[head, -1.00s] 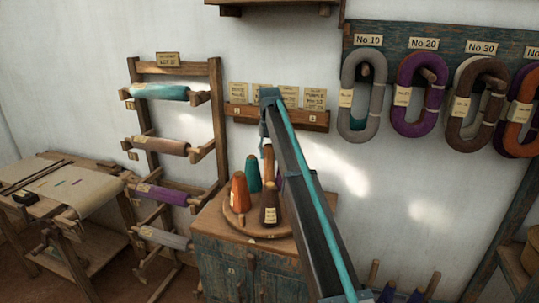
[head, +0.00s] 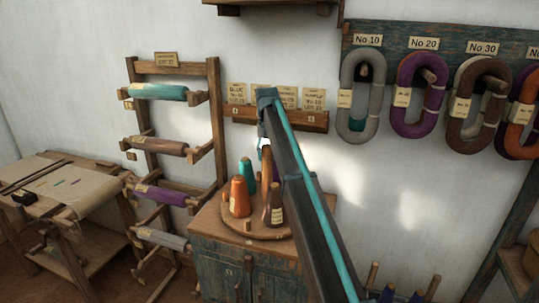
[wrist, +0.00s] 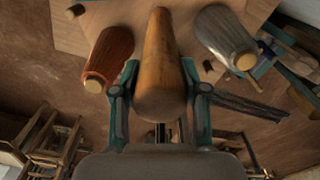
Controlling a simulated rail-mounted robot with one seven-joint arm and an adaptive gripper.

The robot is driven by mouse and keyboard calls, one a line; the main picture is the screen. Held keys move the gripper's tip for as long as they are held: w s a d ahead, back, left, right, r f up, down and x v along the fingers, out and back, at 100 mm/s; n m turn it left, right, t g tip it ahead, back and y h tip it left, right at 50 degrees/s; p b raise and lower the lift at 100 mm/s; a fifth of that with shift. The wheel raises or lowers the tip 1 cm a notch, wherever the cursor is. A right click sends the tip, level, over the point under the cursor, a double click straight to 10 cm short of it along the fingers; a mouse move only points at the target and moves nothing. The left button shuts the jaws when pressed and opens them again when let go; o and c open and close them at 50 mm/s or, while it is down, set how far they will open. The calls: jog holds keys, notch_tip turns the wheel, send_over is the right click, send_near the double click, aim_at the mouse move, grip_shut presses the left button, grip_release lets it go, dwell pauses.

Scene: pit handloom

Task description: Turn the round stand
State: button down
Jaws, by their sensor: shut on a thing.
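The round stand (head: 262,231) is a wooden disc on top of a blue-grey cabinet. It bears an orange cone (head: 239,197), a teal cone (head: 246,177) and a dark brown-purple cone (head: 274,204); a short bare peg (head: 246,226) is at its front. A tall wooden post (head: 267,164) rises near its middle. In the wrist view my gripper (wrist: 160,76) is shut on this post (wrist: 160,50), one finger on each side. A reddish-orange cone (wrist: 108,58) and a grey cone (wrist: 228,35) flank it there. My arm hides the stand's right part in the head view.
The cabinet (head: 225,255) stands against the wall. A rack of rolls (head: 158,91) is to its left, with a cloth-covered table (head: 62,185) beyond. A label ledge (head: 290,119) is on the wall behind; yarn hanks (head: 421,95) hang at upper right.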

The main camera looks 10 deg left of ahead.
jog(key=c, duration=0.6)
grip_release()
jog(key=shift+r, duration=0.1)
notch_tip(320, 180, up, 12)
jog(key=shift+f, duration=0.1)
